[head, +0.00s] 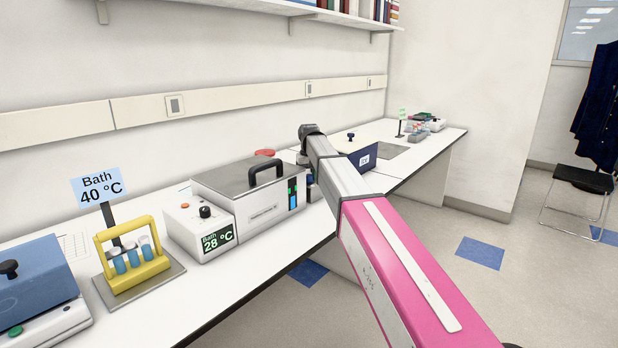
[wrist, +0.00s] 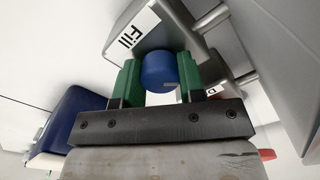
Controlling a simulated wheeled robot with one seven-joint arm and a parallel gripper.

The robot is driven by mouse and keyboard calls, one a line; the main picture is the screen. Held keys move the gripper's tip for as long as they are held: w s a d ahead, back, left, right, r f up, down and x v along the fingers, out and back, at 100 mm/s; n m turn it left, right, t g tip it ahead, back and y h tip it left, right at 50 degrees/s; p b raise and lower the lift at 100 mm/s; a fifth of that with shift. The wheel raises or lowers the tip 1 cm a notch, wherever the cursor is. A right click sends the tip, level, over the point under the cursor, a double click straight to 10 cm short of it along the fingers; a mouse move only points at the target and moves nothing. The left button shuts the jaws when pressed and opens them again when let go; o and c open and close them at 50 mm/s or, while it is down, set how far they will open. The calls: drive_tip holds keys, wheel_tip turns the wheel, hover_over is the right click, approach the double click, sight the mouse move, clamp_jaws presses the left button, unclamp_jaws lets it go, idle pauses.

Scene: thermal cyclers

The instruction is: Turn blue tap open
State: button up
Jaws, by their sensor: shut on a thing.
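A small light mark shows near the knob's right edge; how far the tap is turned I cannot tell. In the head view my arm hides the gripper and most of the tap area, at the right end of the steel water bath (head: 240,186) reading 28 °C.
A second label (wrist: 208,92) is partly hidden behind the right finger. Grey pipes (wrist: 240,50) run close by on the right. On the bench are a yellow tube rack (head: 132,262), a blue-lidded device (head: 35,275) and a dark blue box (head: 357,152). The floor to the right is open.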

sight(309, 175)
drive_tip(key=o, duration=0.9)
wheel_tip(309, 175, up, 11)
drive_tip(key=shift+f, duration=0.1)
idle(0.4)
